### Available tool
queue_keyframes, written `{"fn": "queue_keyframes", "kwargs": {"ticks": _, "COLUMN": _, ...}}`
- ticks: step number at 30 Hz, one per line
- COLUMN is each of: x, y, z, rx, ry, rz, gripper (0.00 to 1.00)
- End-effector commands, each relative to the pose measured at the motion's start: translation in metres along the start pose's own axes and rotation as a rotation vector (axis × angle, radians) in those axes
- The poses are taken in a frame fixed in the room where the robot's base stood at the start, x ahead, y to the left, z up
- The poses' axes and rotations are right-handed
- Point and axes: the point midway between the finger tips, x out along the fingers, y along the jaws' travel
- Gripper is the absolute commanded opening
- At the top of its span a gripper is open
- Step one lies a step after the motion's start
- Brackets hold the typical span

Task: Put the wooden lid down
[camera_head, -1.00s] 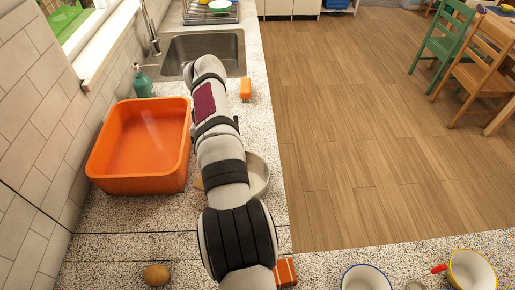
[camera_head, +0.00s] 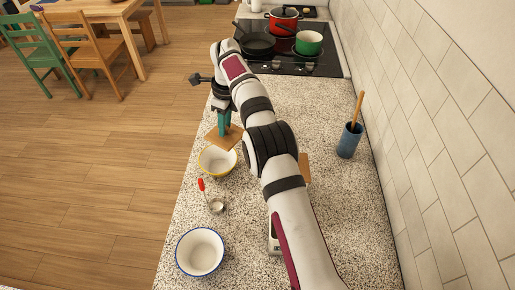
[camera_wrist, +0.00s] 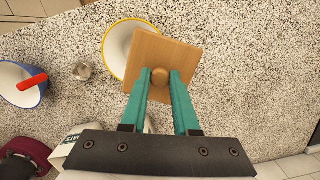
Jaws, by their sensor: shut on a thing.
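The wooden lid (camera_head: 229,137) is a thin square board with a round knob (camera_wrist: 160,76). My gripper (camera_head: 223,128) is shut on the knob, with one teal finger on each side of it. In the wrist view the lid (camera_wrist: 165,52) partly overlaps a white bowl with a yellow rim (camera_wrist: 112,50), hiding that bowl's right part. In the head view the lid is held at the far side of this bowl (camera_head: 214,164). I cannot tell exactly how high the lid is above the counter.
A blue-rimmed white bowl (camera_head: 200,252) and a small metal cup (camera_head: 217,206) with a red handle stand nearer. A stove (camera_head: 293,62) with pots is beyond. A blue utensil holder (camera_head: 349,140) stands at right by the wall.

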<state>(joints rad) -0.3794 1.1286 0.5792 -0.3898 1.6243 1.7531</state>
Motion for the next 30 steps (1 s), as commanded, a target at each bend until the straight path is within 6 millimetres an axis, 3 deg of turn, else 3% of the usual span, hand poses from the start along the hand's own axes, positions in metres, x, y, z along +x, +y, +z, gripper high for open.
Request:
{"fn": "queue_keyframes", "kwargs": {"ticks": 1, "x": -0.001, "y": -0.022, "z": -0.026, "rx": 0.125, "ry": 0.001, "rz": -0.014, "gripper": 0.00}}
{"fn": "queue_keyframes", "kwargs": {"ticks": 3, "x": -0.003, "y": -0.048, "z": -0.058, "rx": 0.291, "ry": 0.000, "rz": -0.034, "gripper": 0.00}}
{"fn": "queue_keyframes", "kwargs": {"ticks": 6, "x": -0.005, "y": -0.073, "z": -0.095, "rx": 0.475, "ry": 0.000, "rz": -0.057, "gripper": 0.00}}
{"fn": "queue_keyframes", "kwargs": {"ticks": 10, "x": -0.006, "y": -0.090, "z": -0.125, "rx": 0.620, "ry": 0.000, "rz": -0.074, "gripper": 0.00}}
{"fn": "queue_keyframes", "kwargs": {"ticks": 12, "x": -0.002, "y": -0.094, "z": -0.134, "rx": 0.657, "ry": 0.001, "rz": -0.077, "gripper": 0.00}}
{"fn": "queue_keyframes", "kwargs": {"ticks": 15, "x": 0.021, "y": -0.094, "z": -0.140, "rx": 0.673, "ry": 0.003, "rz": -0.077, "gripper": 0.00}}
{"fn": "queue_keyframes", "kwargs": {"ticks": 27, "x": 0.092, "y": -0.094, "z": -0.147, "rx": 0.669, "ry": 0.002, "rz": -0.078, "gripper": 0.00}}
{"fn": "queue_keyframes", "kwargs": {"ticks": 30, "x": 0.093, "y": -0.095, "z": -0.147, "rx": 0.668, "ry": 0.000, "rz": -0.081, "gripper": 0.00}}
